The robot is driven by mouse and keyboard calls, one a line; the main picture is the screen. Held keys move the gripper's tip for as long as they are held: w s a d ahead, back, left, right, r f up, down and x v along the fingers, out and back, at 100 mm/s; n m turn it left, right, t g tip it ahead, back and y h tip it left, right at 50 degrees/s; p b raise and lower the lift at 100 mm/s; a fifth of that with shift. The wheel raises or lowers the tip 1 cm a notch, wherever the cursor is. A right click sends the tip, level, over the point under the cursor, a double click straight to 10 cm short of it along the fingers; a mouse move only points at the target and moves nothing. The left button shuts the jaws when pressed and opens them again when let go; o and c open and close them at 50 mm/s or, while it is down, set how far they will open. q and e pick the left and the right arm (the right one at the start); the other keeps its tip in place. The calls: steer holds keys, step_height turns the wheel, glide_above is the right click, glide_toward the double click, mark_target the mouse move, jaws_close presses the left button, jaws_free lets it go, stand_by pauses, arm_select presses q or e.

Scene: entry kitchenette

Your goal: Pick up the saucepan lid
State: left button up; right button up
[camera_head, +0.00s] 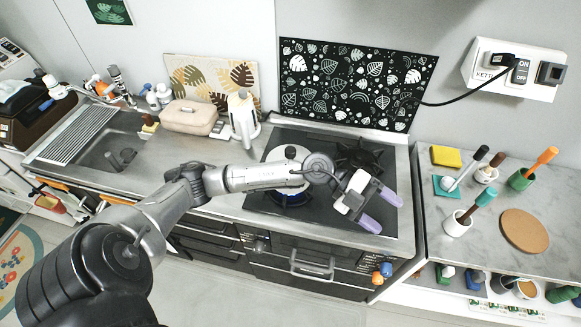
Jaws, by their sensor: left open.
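A round, pale-topped pan (276,155) stands on the left part of the dark hob (268,204), mostly hidden behind my left forearm. A blue part of it (292,199) shows below the arm. I cannot clearly tell the saucepan lid from the pan's top. My left gripper (381,210), with two lilac fingers, is open and empty over the right front of the hob, to the right of the pan and apart from it. My right gripper is not in view.
A bare burner grate (359,154) is at the hob's back right. A white kettle (243,118) and a beige box (188,117) stand left of the hob. The right counter holds a cork mat (525,231), a yellow sponge (446,156) and several cups with brushes. A sink (113,153) is far left.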

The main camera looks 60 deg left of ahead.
arm_select(q)
steer(key=w+a+f+g+y+b, duration=0.1)
steer(key=w+a+f+g+y, duration=0.2)
steer(key=a+y, duration=0.45)
steer(key=n+g+y+b, duration=0.2)
steer(key=n+g+y, duration=0.1)
steer(key=n+y, duration=0.5)
glide_toward(291, 150)
steer(key=shift+m+y, duration=0.45)
steer(key=shift+m, duration=0.05)
step_height(291, 150, down, 6)
steer(key=shift+w+p, duration=0.15)
steer(key=shift+p, duration=0.35)
steer(key=shift+f, duration=0.4)
steer(key=shift+a+f+p, duration=0.1)
steer(key=shift+f+p, duration=0.4)
steer(key=shift+f, duration=0.05)
steer(key=f, duration=0.2)
steer(key=f+p, duration=0.1)
steer(key=shift+a+f, duration=0.1)
steer(key=shift+a, duration=0.15)
steer(key=shift+f, duration=0.5)
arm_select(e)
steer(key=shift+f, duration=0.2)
